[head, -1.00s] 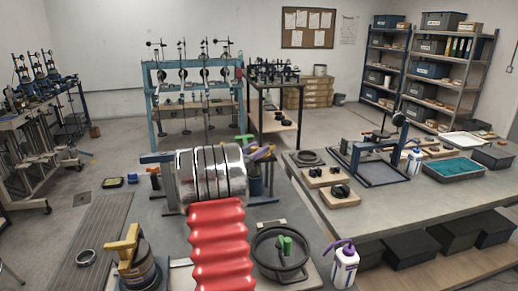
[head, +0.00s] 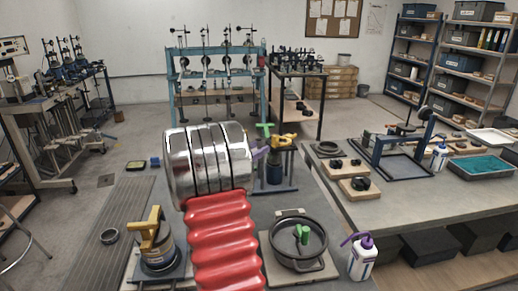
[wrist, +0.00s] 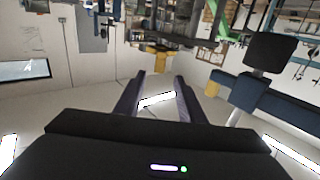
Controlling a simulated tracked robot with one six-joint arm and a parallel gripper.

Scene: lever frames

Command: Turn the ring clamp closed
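A round dark ring-shaped fixture (head: 298,240) with a green lever stands on a square base at the near bench front, just right of my arm. It may be the ring clamp; I cannot tell surely, nor whether it is closed. My gripper (wrist: 160,76) shows in the wrist view with two dark fingers apart and nothing between them. In the head view it is mostly hidden behind my red and chrome arm. A fixture with a yellow lever (head: 155,238) stands left of the arm. Another with green and yellow handles (head: 276,160) stands behind it.
A white bottle with a purple cap (head: 362,258) stands right of the ring fixture. The right bench (head: 420,210) carries wooden blocks with black knobs and a blue frame (head: 395,160). Open floor (head: 125,150) lies to the left.

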